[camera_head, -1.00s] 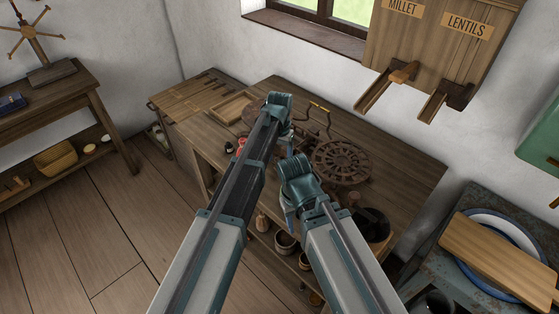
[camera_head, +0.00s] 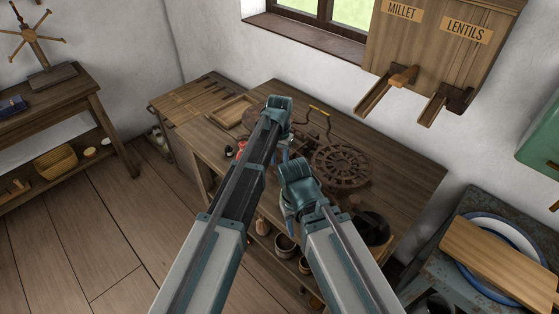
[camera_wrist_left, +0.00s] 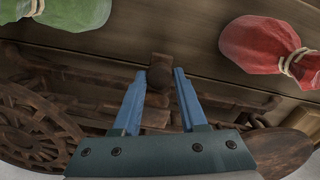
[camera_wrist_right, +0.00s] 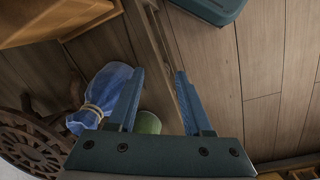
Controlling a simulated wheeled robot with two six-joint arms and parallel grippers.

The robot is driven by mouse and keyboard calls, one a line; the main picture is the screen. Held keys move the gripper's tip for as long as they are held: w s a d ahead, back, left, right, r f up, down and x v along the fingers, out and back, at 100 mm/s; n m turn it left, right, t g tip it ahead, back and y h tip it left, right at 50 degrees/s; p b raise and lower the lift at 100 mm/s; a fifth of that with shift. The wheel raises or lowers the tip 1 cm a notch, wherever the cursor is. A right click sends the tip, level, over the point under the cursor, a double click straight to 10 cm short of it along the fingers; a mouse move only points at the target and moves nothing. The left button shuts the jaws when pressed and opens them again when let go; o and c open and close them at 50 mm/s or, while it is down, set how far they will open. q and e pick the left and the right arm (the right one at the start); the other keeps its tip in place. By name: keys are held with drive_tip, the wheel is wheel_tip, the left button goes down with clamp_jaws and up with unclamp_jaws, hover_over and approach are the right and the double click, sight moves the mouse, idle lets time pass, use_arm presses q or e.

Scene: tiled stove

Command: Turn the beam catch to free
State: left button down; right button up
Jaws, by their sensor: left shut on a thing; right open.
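In the left wrist view the beam catch (camera_wrist_left: 160,76) is a small brown wooden knob on a short post at the middle of a dark beam device. The two blue fingertips of my left gripper (camera_wrist_left: 157,88) stand on either side of it and are shut on it. In the head view the left gripper (camera_head: 283,152) is over the bench, and the arm hides the catch. My right gripper (camera_wrist_right: 160,75) is open with nothing between its fingers. In the head view it is mostly hidden below its wrist. I cannot tell which way the catch is turned.
A round spoked pan (camera_head: 341,164) lies on the bench (camera_head: 405,165) right of the left gripper. Red (camera_wrist_left: 265,45) and green (camera_wrist_left: 70,12) bags are close to it. A blue bag (camera_wrist_right: 103,92) is beside the right gripper. A shelf with pots is below.

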sight(280, 163)
use_arm(q)
drive_tip(key=m, duration=0.5)
drive_tip(key=shift+m, duration=2.2)
drive_tip(key=shift+c, duration=2.2)
unclamp_jaws()
drive_tip(key=shift+r, duration=0.15)
wheel_tip(280, 163, up, 14)
drive_tip(key=p, duration=1.3)
drive_tip(key=shift+f+p, duration=0.25)
drive_tip(key=shift+p, duration=0.15)
